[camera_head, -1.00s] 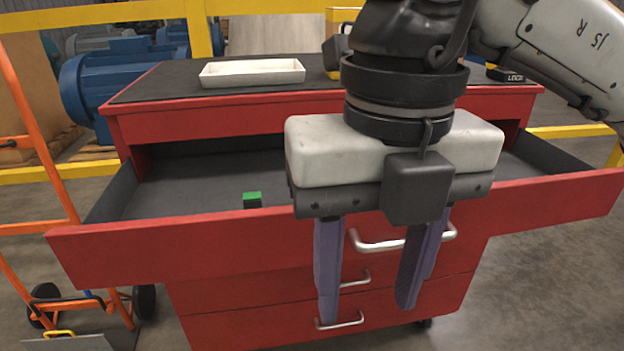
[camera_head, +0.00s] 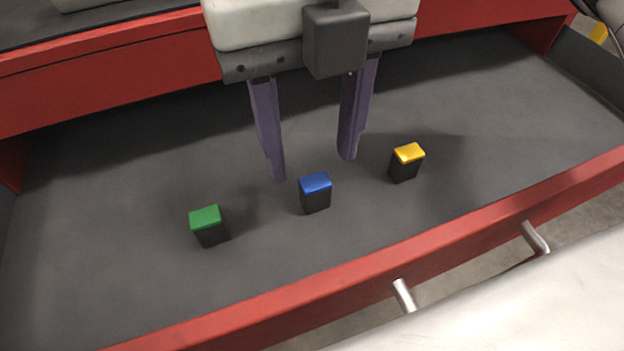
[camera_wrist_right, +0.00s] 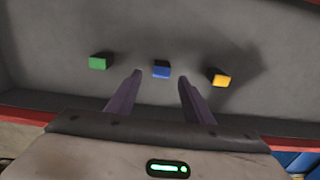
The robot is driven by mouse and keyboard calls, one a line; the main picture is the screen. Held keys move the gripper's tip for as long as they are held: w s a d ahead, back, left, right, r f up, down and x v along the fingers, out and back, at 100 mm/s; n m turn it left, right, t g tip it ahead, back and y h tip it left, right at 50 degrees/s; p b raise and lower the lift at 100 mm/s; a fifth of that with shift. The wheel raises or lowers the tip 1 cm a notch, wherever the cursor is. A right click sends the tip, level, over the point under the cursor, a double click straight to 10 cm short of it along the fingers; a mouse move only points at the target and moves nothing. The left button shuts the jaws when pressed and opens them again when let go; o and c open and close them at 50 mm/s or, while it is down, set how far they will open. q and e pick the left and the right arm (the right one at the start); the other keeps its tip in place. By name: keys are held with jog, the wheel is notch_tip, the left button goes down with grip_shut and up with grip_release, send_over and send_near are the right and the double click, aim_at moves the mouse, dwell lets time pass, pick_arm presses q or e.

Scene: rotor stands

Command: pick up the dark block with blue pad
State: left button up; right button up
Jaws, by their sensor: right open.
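The dark block with the blue pad (camera_head: 315,194) stands upright in the open drawer, between a green-padded and a yellow-padded block. It also shows in the right wrist view (camera_wrist_right: 161,71), just past the fingertips and between their lines. My right gripper (camera_head: 313,168) is open and empty. In the head view its two purple fingers point down, a little behind the blue-padded block. The fingers also show in the right wrist view (camera_wrist_right: 160,75). I see no contact with any block. My left gripper is not in view.
The dark block with green pad (camera_head: 209,226) stands to the left and the one with yellow pad (camera_head: 406,162) to the right. The drawer's red front wall (camera_head: 450,243) runs along the near side. The grey drawer floor (camera_head: 120,190) is otherwise clear.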

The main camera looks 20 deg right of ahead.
aim_at(316, 181)
jog(key=f, duration=0.6)
jog(key=shift+d+f+b, duration=0.2)
jog(key=shift+f+b, duration=0.1)
jog(key=shift+f, duration=0.1)
jog(key=c, duration=1.1)
